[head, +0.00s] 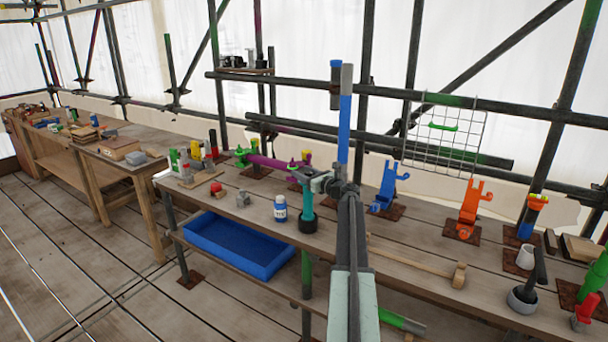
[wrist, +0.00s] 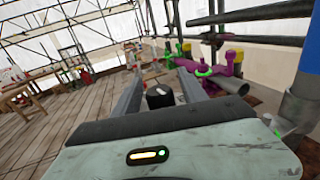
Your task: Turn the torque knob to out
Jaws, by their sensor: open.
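A round black knob (wrist: 160,97) with a pale mark on its top shows in the wrist view, between the fingers of my gripper (wrist: 160,76). The fingers are apart, and I see no contact with the knob. In the head view my gripper (head: 322,183) is at the top of an upright teal tool (head: 307,203) with a black base on the bench. The knob seems to belong to this tool, but the gripper partly hides its top. I cannot read any setting on the knob.
A purple pipe (head: 270,161) with green fittings lies behind the teal tool. A white and blue bottle (head: 280,209) stands to its left, blue (head: 385,188) and orange (head: 469,208) holders to its right. A wooden mallet (head: 459,275) lies at the front. A blue tray (head: 235,246) sits below.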

